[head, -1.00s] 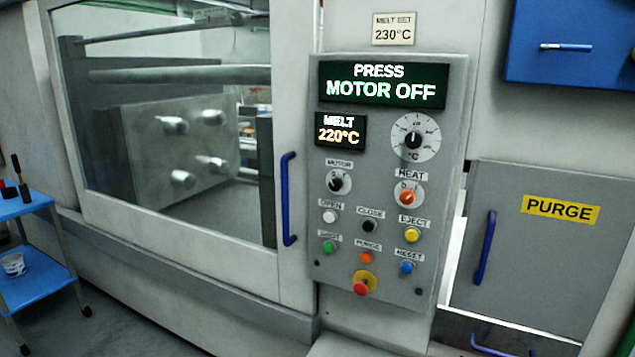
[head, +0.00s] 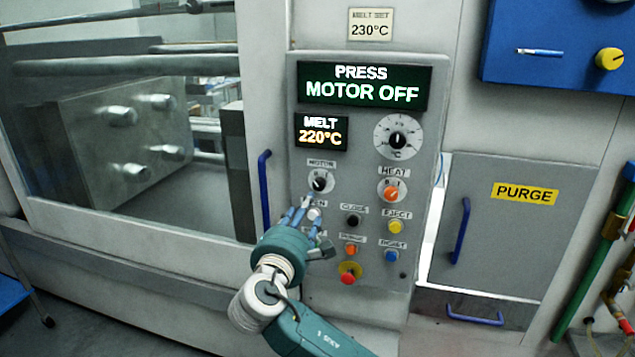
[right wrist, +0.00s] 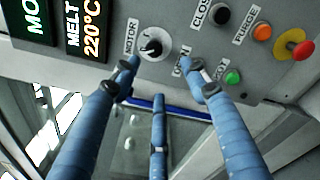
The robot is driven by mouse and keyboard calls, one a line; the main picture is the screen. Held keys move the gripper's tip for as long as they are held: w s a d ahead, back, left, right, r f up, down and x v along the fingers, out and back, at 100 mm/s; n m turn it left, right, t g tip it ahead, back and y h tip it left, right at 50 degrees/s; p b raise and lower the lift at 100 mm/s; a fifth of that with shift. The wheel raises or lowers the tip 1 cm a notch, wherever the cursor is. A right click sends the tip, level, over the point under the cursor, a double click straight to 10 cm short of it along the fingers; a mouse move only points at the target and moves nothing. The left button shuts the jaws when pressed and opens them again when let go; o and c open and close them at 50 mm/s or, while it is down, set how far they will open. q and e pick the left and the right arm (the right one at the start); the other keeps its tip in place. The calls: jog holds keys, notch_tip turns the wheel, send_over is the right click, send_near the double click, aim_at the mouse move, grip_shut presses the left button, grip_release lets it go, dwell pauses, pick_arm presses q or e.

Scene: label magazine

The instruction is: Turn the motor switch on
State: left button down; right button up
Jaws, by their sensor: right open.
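The motor switch (head: 319,182) is a small black rotary knob on a pale round dial, under the MOTOR label on the grey control panel (head: 436,150). The display (head: 364,83) above it reads "PRESS MOTOR OFF". My right gripper (head: 304,214) is open, its blue fingers just below the switch, in front of the OPEN button (head: 314,213) and hiding part of that area. In the right wrist view the switch (right wrist: 152,48) shows ahead of the spread fingertips (right wrist: 162,74), with nothing between them. I see no finger clearly touching the knob. My left gripper is out of view.
The orange HEAT knob (head: 391,191), the CLOSE button (head: 352,221) and the red emergency stop (head: 348,278) sit close by on the panel. A blue door handle (head: 265,188) stands just left of the panel. The purge door (head: 525,235) is to the right.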

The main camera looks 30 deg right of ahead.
aim_at(318, 187)
jog(key=p+x, duration=0.1)
jog(key=x, duration=0.2)
jog(key=r+p+x, duration=0.1)
jog(key=x, duration=0.2)
jog(key=p+x, duration=0.1)
jog(key=x, duration=0.2)
jog(key=shift+d+r+p, duration=0.2)
jog(key=shift+d+p, duration=0.15)
jog(key=shift+p, duration=0.05)
jog(key=shift+w+d+f, duration=0.1)
jog(key=shift+w+d, duration=0.3)
grip_shut()
